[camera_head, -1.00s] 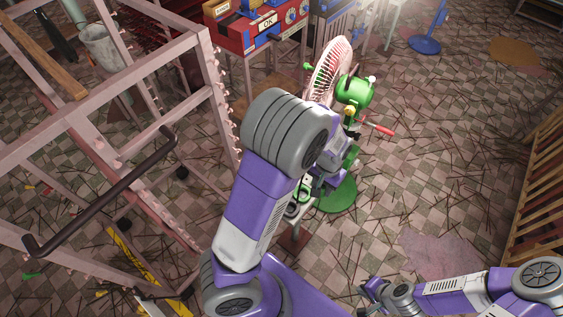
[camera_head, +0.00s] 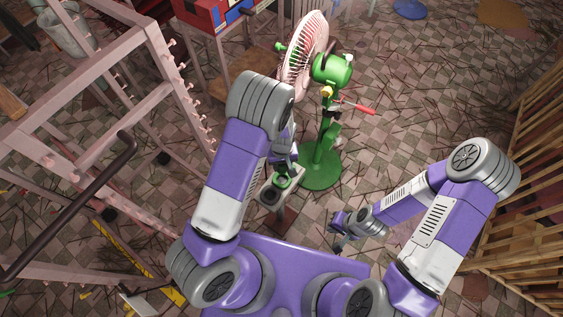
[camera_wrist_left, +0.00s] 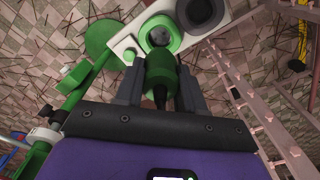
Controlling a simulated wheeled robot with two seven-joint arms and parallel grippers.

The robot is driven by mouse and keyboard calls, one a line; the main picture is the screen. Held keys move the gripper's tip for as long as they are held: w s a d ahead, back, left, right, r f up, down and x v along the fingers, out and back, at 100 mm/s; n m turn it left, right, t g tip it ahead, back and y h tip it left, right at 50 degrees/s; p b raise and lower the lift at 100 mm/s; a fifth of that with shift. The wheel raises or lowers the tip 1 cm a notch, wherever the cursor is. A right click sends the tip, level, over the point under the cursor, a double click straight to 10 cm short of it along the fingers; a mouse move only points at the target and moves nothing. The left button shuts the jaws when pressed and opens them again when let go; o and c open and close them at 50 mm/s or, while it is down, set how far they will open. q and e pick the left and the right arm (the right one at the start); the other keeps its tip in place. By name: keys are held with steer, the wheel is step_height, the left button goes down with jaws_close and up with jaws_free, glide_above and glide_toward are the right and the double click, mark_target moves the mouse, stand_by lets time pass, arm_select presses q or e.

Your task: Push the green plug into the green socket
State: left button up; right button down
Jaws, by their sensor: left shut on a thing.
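My left gripper (camera_wrist_left: 161,92) is shut on the green plug (camera_wrist_left: 162,68), which has a dark cable end toward the gripper. The green socket (camera_wrist_left: 152,24) is a round green ring on a white panel, directly in front of the plug in the left wrist view. The plug overlaps the socket's near edge there; I cannot tell whether they touch. In the head view the left gripper (camera_head: 285,162) is just above the green socket (camera_head: 284,182), and the arm partly hides the plug. My right gripper (camera_head: 340,238) is low at the centre right, away from the socket; its jaws are too small to judge.
A dark grey socket (camera_wrist_left: 201,11) sits beside the green one. A green-based fan (camera_head: 322,165) with a red-handled part stands close behind the panel. A pink metal rack (camera_head: 165,70) is at the left, and a slatted wooden frame (camera_head: 530,215) at the right. Sticks litter the floor.

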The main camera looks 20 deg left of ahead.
mark_target(282, 171)
arm_select(q)
steer(key=shift+f+b, duration=2.35)
steer(key=shift+f, duration=0.5)
steer(key=shift+f+b, duration=0.85)
steer(key=shift+f, duration=0.6)
steer(key=o, duration=1.1)
step_height(282, 171, up, 8)
steer(key=p, duration=0.3)
steer(key=shift+f, duration=0.2)
steer(key=shift+s, duration=0.1)
